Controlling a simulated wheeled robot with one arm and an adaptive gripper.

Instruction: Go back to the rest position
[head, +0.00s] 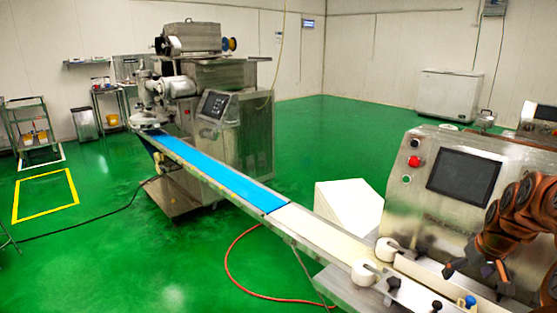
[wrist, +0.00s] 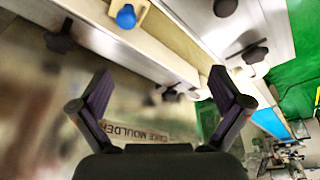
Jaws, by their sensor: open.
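My gripper (head: 478,270) is at the lower right of the head view, in front of the steel machine with a dark screen (head: 464,180). In the wrist view my gripper (wrist: 160,88) has its two dark fingers spread wide, with nothing between them. The fingers look apart from these parts, though the exact gap cannot be told.
A conveyor with a blue belt (head: 215,172) runs from the far encrusting machine (head: 240,130) towards the near one. White rollers (head: 365,271) stand at its near end. A white box (head: 348,205) stands behind the conveyor. A red hose (head: 236,262) lies on the green floor, which is largely clear.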

